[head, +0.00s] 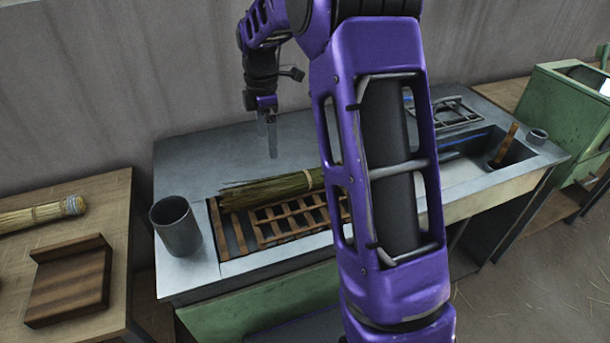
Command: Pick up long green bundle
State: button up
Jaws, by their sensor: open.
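A long green bundle (268,190) of thin stalks lies across a wooden rack in the grey workbench, its loose ends to the left. A pale band shows near its right part, and its right end is hidden behind my purple arm. My gripper (269,138) points down above the back of the bench, behind and above the bundle. Its fingers look thin and pale, they are apart, and I see nothing between them.
A grey cup (176,228) stands at the bench's left end. The wooden rack (283,222) lies under the bundle. Another bundle (38,213) and a brown wooden block (70,280) lie on the left table. A metal frame (452,112) and a green machine (560,120) are at right.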

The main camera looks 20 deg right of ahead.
aim_at(271, 182)
notch_tip(271, 182, down, 16)
jog(key=shift+a+r+b, duration=0.1)
jog(key=shift+r+b, duration=0.1)
jog(key=shift+b, duration=0.35)
jog(key=shift+r, duration=0.1)
grip_shut()
